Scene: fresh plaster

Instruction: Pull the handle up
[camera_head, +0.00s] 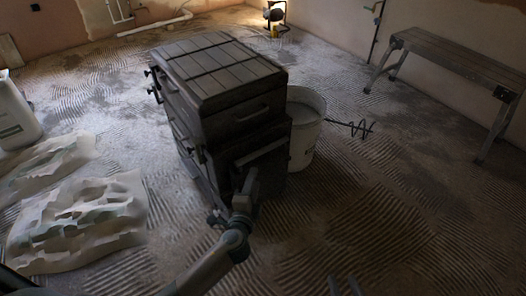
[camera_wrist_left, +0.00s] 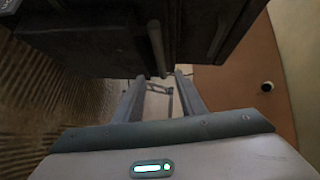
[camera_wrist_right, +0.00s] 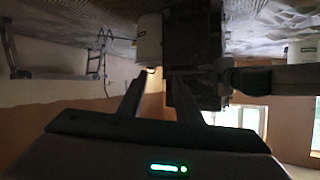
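A dark tool chest (camera_head: 225,75) with a slatted lid stands on the floor at centre. A grey bar that looks like its handle (camera_head: 262,152) runs across its near face. My left gripper (camera_head: 246,185) is close to this face, below the bar. In the left wrist view a bar (camera_wrist_left: 156,50) ends between or just beyond the fingertips of my left gripper (camera_wrist_left: 160,78), which is open; contact is unclear. My right gripper (camera_head: 344,285) is low at the bottom edge. In the right wrist view my right gripper (camera_wrist_right: 156,76) is open and empty, apart from the chest.
Crumpled sheets (camera_head: 80,220) and a white container (camera_head: 15,115) lie left. A bench (camera_head: 455,58) stands at the right. The ridged floor at right front is clear.

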